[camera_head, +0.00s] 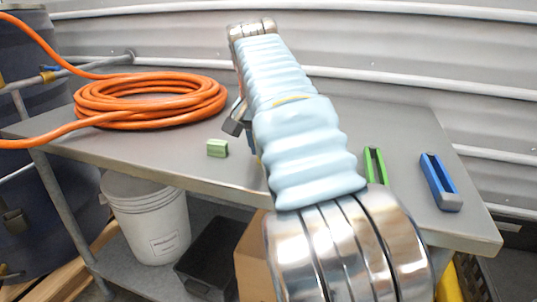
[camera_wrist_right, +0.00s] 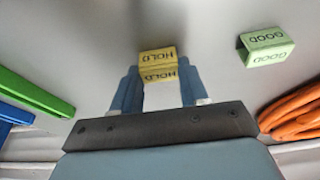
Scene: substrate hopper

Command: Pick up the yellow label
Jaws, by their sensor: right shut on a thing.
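In the head view my right arm hides the label and most of the gripper. My left gripper is not in view.
A green "GOOD" label (camera_head: 217,148) stands on the grey table (camera_head: 180,158), left of my arm. It also shows in the wrist view (camera_wrist_right: 266,47). An orange hose coil (camera_head: 150,100) lies at left. Green (camera_head: 376,165) and blue (camera_head: 440,182) holders lie at right.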

